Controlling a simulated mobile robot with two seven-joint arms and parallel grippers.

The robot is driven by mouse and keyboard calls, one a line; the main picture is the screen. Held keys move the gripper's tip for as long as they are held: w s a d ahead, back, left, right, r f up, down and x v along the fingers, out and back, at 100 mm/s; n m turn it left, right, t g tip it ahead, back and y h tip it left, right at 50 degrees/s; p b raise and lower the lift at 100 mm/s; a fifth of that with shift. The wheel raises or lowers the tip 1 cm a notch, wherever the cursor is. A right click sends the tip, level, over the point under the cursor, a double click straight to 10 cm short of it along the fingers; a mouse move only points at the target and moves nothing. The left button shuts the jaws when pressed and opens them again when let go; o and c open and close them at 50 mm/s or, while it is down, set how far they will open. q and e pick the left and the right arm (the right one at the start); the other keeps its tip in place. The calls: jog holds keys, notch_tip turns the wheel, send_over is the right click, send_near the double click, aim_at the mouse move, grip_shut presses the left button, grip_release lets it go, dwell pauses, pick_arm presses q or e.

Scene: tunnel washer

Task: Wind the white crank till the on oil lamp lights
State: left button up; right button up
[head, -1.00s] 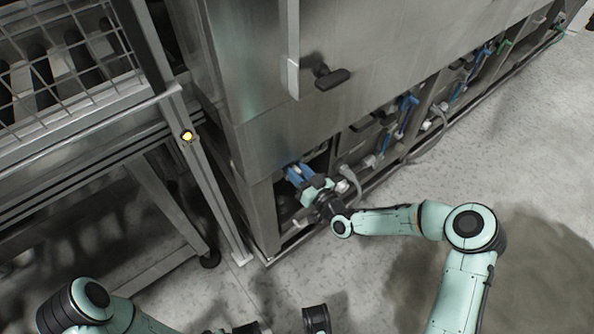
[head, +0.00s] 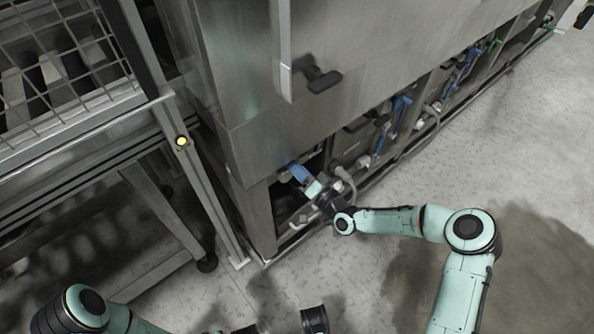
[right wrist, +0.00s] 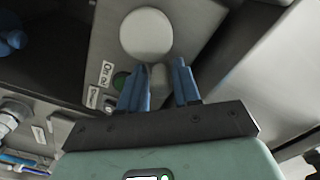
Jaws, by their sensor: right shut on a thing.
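My right gripper (head: 297,170) reaches into the low opening at the near corner of the steel machine. In the right wrist view its two blue fingers (right wrist: 160,84) are shut on the pale handle of the white crank (right wrist: 146,33). The crank's round white face shows just above the fingers. A small dark green lamp (right wrist: 121,80) sits left of the fingers, beside a white label that seems to read "On"; it looks unlit. In the head view the crank is mostly hidden by my gripper.
A steel frame with a wire basket (head: 60,70) stands at left, with a small yellow light (head: 182,141) on its post. A black handle (head: 322,80) juts from the machine above my right gripper. Blue valves and pipes (head: 400,105) line the machine's base. Open floor lies at right.

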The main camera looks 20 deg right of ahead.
pick_arm(q)
jog(key=shift+s+f, duration=0.25)
jog(key=shift+s, duration=0.05)
pick_arm(e)
jog(key=shift+f+m, duration=0.35)
jog(key=shift+m, duration=0.75)
jog(key=o, duration=0.9)
jog(key=shift+d, duration=0.15)
pick_arm(q)
jog(key=w+d+r+t+p, duration=0.1)
jog(key=w+r+p, duration=0.2)
jog(key=r, duration=0.2)
jog(key=shift+w+d+r, duration=0.15)
jog(key=shift+w, duration=0.05)
pick_arm(e)
jog(key=v, duration=1.3)
jog(key=shift+s, duration=0.15)
